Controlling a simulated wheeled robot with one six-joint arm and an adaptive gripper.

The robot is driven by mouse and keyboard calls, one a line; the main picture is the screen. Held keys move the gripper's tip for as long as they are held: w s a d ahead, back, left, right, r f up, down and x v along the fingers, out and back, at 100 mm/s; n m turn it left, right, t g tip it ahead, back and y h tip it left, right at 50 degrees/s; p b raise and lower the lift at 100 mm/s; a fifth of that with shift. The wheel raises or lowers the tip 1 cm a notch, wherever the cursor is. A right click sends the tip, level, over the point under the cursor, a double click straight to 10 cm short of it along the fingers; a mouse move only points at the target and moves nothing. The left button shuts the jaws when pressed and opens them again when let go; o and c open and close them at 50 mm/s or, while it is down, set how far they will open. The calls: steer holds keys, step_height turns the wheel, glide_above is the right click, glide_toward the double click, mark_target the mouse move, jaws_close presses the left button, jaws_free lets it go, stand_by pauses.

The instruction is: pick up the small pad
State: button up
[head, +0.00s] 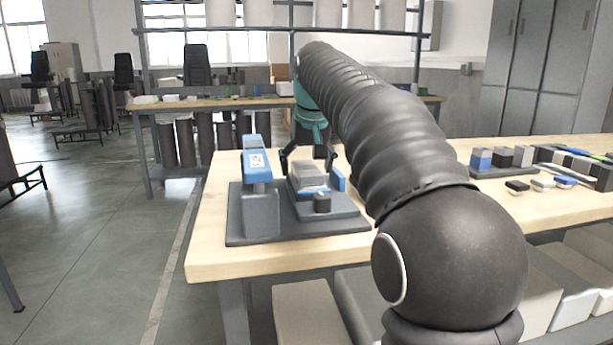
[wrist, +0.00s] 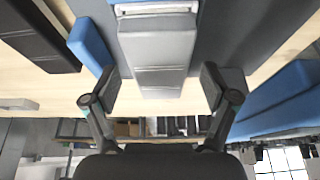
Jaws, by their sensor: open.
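No thing is plainly marked as the small pad. A grey block (head: 308,175) with a lighter end and a blue edge sits on a dark grey base plate (head: 345,226). It also shows in the wrist view (wrist: 158,55), as a long grey block. My gripper (head: 308,160) is open above the far part of this block. In the wrist view my gripper (wrist: 157,88) has one finger on each side of the block, with gaps visible. Several small flat pieces lie on the right of the table, among them a dark one (head: 517,187) and a pale one (head: 543,183).
A grey column with a blue top (head: 257,165) stands left of the block. Bare wood (head: 215,215) lies left of the plate.

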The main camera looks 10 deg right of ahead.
mark_target(305, 165)
steer(key=shift+f, duration=0.1)
stand_by(0.3)
steer(key=c, duration=1.5)
step_height(305, 165, up, 5)
steer(key=shift+f, duration=0.1)
steer(key=s+d+r, duration=0.2)
steer(key=d, duration=0.1)
steer(key=s+d+r, duration=0.2)
steer(key=d, duration=0.1)
steer(key=s+d+r, duration=0.2)
steer(key=d, duration=0.2)
steer(key=shift+r, duration=0.4)
